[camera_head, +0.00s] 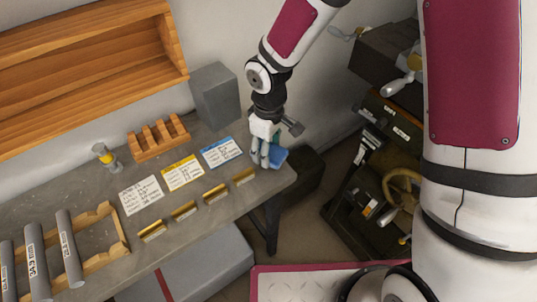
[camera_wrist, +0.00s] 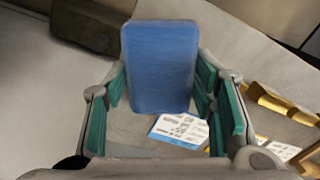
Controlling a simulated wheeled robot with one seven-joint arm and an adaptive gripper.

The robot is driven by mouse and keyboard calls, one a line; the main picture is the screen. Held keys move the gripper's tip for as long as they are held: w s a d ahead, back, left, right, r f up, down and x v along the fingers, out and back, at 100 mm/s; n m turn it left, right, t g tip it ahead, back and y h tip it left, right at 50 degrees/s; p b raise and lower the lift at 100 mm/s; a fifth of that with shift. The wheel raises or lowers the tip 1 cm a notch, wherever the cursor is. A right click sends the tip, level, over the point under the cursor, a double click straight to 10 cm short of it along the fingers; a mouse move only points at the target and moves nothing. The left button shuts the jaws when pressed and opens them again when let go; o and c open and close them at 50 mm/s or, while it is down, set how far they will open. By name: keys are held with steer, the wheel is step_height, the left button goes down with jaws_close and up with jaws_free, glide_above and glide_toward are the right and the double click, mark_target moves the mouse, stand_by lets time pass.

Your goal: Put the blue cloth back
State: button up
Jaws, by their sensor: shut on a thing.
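The blue cloth (camera_wrist: 160,66) is a folded, flat rectangular pad between the teal finger pads of my gripper (camera_wrist: 161,88) in the wrist view. In the head view my gripper (camera_head: 265,159) points down at the right end of the grey bench. The blue cloth (camera_head: 279,157) shows there beside and behind the fingers, near the bench's right edge. My gripper is shut on the cloth. The fingers hide part of it in the head view. I cannot tell whether the cloth touches the bench top.
The grey bench (camera_head: 205,205) holds several cards, including a blue-edged one (camera_head: 222,152), and several brass blocks (camera_head: 183,210) along its front. A grey block (camera_head: 215,95) stands behind, left of my gripper. A wooden slotted rack (camera_head: 158,140) is further left. Dark machinery (camera_head: 375,150) stands right.

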steer(key=shift+w+f, duration=0.1)
steer(key=shift+f, duration=1.7)
steer(key=o, duration=0.7)
steer(key=shift+f, duration=0.1)
step_height(320, 180, up, 12)
steer(key=shift+r, duration=0.15)
